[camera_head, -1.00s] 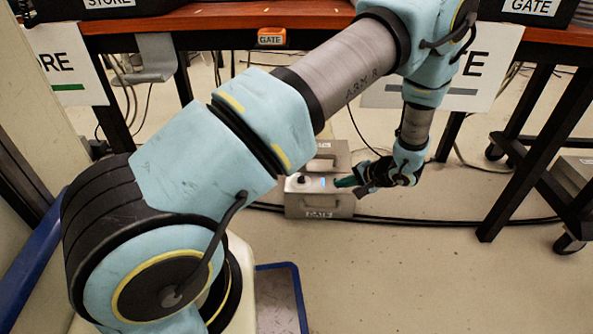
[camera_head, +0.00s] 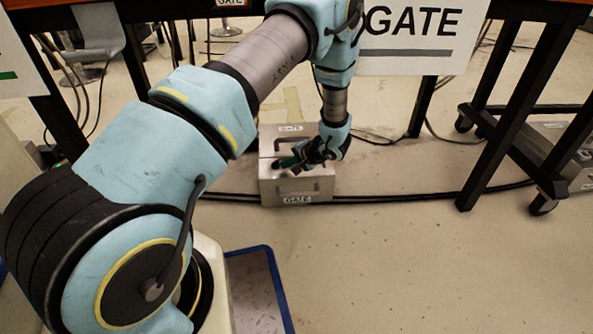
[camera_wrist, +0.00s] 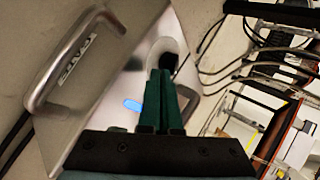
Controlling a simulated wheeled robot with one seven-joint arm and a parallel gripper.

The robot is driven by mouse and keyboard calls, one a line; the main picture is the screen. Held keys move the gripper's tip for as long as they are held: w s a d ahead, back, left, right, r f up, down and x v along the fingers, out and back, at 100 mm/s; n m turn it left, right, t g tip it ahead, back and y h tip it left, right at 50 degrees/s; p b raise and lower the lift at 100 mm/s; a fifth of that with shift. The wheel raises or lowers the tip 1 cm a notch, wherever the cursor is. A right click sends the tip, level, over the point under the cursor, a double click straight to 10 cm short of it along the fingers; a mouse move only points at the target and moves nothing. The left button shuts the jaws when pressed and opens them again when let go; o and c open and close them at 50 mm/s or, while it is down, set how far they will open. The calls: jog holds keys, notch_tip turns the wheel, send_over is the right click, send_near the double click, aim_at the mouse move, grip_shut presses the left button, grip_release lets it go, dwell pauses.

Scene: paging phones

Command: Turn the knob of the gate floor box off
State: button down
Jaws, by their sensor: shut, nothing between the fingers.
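The gate floor box (camera_head: 297,187) is a grey metal box with a handle and GATE labels, standing on the floor below the table. In the wrist view its side with handle and label (camera_wrist: 78,62) fills the left. The dark knob (camera_wrist: 170,60) shows in part on a pale round base, just beyond my fingertips. A lit blue light (camera_wrist: 132,105) is beside the fingers. My gripper (camera_head: 283,162) is over the box top in the head view and hides the knob there. Its green fingers (camera_wrist: 160,73) are shut and empty. I cannot tell whether they touch the knob.
Black cables (camera_head: 400,198) run along the floor by the box. The table's dark legs (camera_head: 505,115) stand to the right, with a GATE sign (camera_head: 410,55) hanging above. Another grey box (camera_head: 575,175) is at the far right. The floor in front is clear.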

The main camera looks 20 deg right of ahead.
jog(key=shift+w+a, duration=0.3)
jog(key=shift+w, duration=0.1)
